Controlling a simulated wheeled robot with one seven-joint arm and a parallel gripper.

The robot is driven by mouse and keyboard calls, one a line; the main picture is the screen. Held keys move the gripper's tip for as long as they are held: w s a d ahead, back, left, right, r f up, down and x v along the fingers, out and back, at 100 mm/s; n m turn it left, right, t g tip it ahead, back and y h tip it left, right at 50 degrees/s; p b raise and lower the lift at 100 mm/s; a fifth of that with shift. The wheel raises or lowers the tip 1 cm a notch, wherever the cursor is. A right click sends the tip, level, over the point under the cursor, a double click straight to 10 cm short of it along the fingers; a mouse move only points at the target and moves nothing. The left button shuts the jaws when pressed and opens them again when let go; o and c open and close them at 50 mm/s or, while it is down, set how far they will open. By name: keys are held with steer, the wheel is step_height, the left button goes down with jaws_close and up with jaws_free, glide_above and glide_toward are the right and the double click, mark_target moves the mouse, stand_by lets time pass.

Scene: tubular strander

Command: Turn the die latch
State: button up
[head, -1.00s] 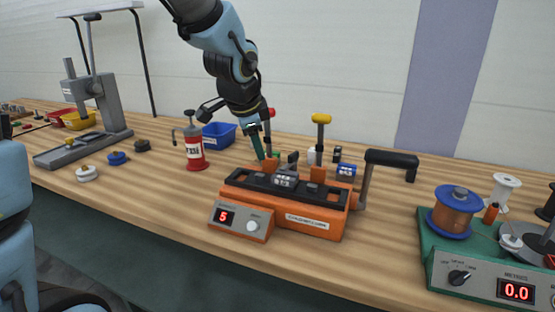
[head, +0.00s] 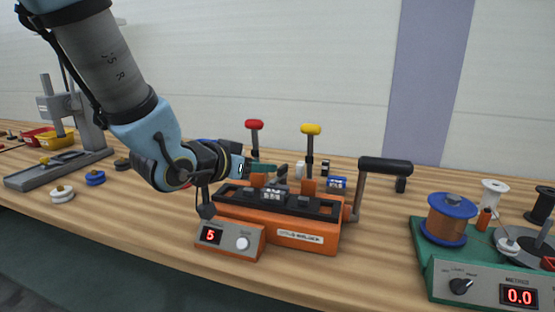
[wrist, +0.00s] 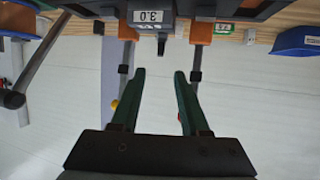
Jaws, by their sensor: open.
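The orange bench machine (head: 285,232) stands on the wooden table with a grey die block (head: 272,193) in its middle. In the wrist view the die block (wrist: 153,17) carries a "3.0" label. A small dark upright piece behind the block (head: 283,170) looks like the die latch; a short stub (wrist: 161,44) shows at the block in the wrist view. My gripper (head: 262,168) is at the left rear of the block, level, with green fingers. In the wrist view my gripper (wrist: 160,76) is open and empty, its tips apart from the stub, which lies between their lines.
A red-knobbed lever (head: 254,125) and a yellow-knobbed lever (head: 310,130) rise behind the machine. A black-handled crank (head: 384,165) stands at its right. A green spool unit (head: 470,265) is farther right. Blue bin (wrist: 297,41) shows in the wrist view.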

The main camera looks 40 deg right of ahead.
mark_target(281, 167)
steer(key=shift+w+d+p, duration=0.15)
steer(key=shift+d+p, duration=0.3)
steer(key=shift+p, duration=0.55)
steer(key=x, duration=0.2)
steer(key=p+x, duration=0.1)
steer(key=x, duration=0.5)
steer(key=shift+f, duration=0.3)
jaws_close()
